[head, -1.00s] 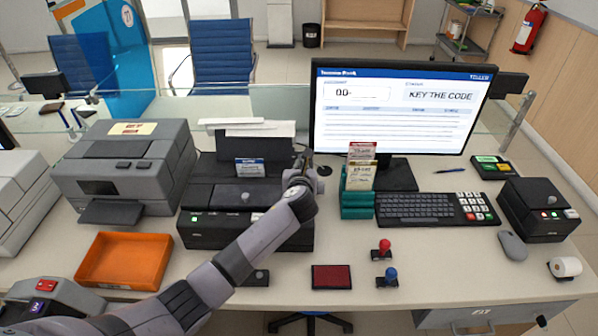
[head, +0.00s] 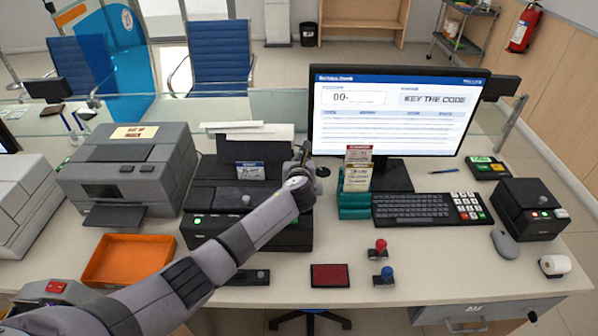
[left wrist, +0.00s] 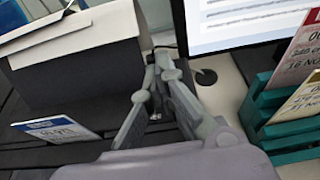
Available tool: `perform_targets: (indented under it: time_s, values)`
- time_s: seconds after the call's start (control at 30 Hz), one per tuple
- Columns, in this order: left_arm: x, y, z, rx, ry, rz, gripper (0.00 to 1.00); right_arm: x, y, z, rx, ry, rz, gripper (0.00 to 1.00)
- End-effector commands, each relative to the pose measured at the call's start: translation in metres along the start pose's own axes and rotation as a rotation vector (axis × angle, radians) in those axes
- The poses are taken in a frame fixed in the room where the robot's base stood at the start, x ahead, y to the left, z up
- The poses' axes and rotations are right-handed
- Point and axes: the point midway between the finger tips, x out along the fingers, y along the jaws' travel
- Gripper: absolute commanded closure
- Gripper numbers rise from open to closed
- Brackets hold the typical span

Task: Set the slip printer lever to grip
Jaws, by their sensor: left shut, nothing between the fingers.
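The slip printer looks to be the black machine (head: 215,195) in the middle of the counter, with white paper standing at its back and a small blue-and-white card on top. Its lever cannot be made out; my arm and gripper cover the printer's right side. My left gripper (head: 303,154) is at the printer's back right corner, its fingers pointing away from me. In the left wrist view the fingers (left wrist: 160,70) come together at the tips with nothing held, just right of the dark printer body (left wrist: 80,105). Whether they touch the lever cannot be told. My right gripper is out of view.
Close on the right stand a teal card rack (head: 354,205) and the monitor (head: 395,125). A grey printer (head: 130,170) and an orange tray (head: 130,260) are on the left. A red pad (head: 330,275) and two stamps lie in front.

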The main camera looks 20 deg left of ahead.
Motion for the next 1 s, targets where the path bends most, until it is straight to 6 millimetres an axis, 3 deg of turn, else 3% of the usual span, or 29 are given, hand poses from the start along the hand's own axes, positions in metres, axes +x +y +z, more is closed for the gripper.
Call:
perform_targets:
  time_s: [1.0]
  values:
    - [0.0084, 0.0000, 0.0083, 0.001, 0.001, 0.000, 1.00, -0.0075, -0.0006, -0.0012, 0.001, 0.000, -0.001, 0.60]
